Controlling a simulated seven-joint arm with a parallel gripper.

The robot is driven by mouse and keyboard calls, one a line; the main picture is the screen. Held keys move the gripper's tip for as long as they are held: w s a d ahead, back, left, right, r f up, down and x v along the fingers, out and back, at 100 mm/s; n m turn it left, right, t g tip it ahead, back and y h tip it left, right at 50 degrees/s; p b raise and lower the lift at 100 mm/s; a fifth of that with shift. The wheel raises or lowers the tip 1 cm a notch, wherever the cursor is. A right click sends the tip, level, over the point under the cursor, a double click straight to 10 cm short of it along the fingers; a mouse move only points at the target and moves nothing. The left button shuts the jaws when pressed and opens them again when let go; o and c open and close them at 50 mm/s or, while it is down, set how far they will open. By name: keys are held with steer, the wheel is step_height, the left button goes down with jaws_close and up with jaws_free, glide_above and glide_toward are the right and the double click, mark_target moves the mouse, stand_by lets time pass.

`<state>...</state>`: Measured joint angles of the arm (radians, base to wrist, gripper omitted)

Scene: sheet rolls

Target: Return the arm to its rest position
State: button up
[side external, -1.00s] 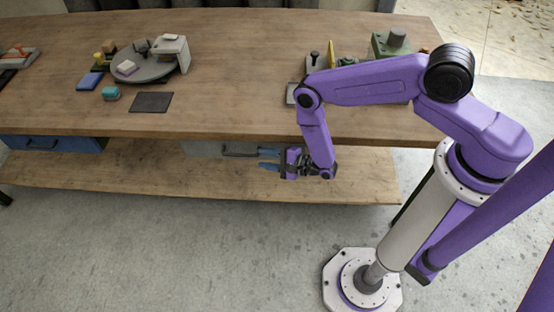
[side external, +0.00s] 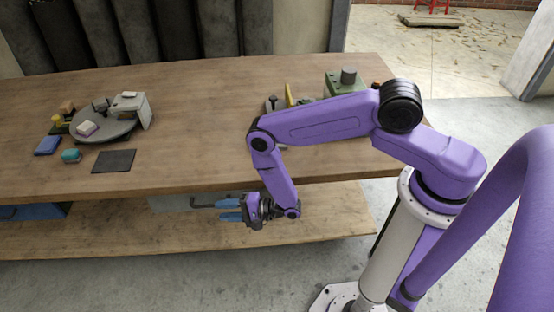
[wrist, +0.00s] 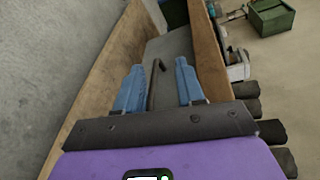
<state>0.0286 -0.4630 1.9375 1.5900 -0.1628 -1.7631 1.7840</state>
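My gripper (side external: 222,210) is at the front of the workbench, below the tabletop edge and above the lower shelf. In the wrist view its two blue fingers (wrist: 160,63) stand wide apart, so it is open. A dark drawer handle (wrist: 153,86) shows in the gap between the fingers, with no visible finger contact. The handle belongs to a grey drawer (wrist: 170,44) under the tabletop. In the side view part of the handle (side external: 205,205) shows just left of the fingertips. My arm is bent, reaching over the bench edge and down.
The wooden tabletop (side external: 200,110) holds a grey turntable (side external: 92,128), a dark flat pad (side external: 114,161), small blocks and a green box (side external: 345,82). The lower shelf (side external: 140,238) runs beneath the gripper. A blue drawer (side external: 35,211) is at the left. Dark rolls (side external: 155,35) stand behind.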

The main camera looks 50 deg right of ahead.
steer(key=w+a+r+n+g+h, duration=0.1)
steer(key=w+a+r+n+g, duration=0.15)
steer(key=a+r+n, duration=0.35)
steer(key=w+a+r+n+g, duration=0.1)
steer(key=a+r+n+g, duration=0.2)
steer(key=r+n, duration=0.35)
steer(key=s+d+r+n+g+h, duration=0.3)
steer(key=s+r+n, duration=0.2)
steer(key=s+r, duration=0.75)
steer(key=s+d+r+n+g+h, duration=0.2)
steer(key=s+d+r+n, duration=0.2)
steer(key=s+d, duration=0.5)
steer(key=s+d+r+n+g+h, duration=0.2)
steer(key=s+d+r+n, duration=0.3)
steer(key=s+d+r, duration=0.3)
steer(key=s+d, duration=0.2)
steer(key=s, duration=0.2)
steer(key=shift+r, duration=0.35)
steer(key=shift+n, duration=0.25)
steer(key=shift+c, duration=0.3)
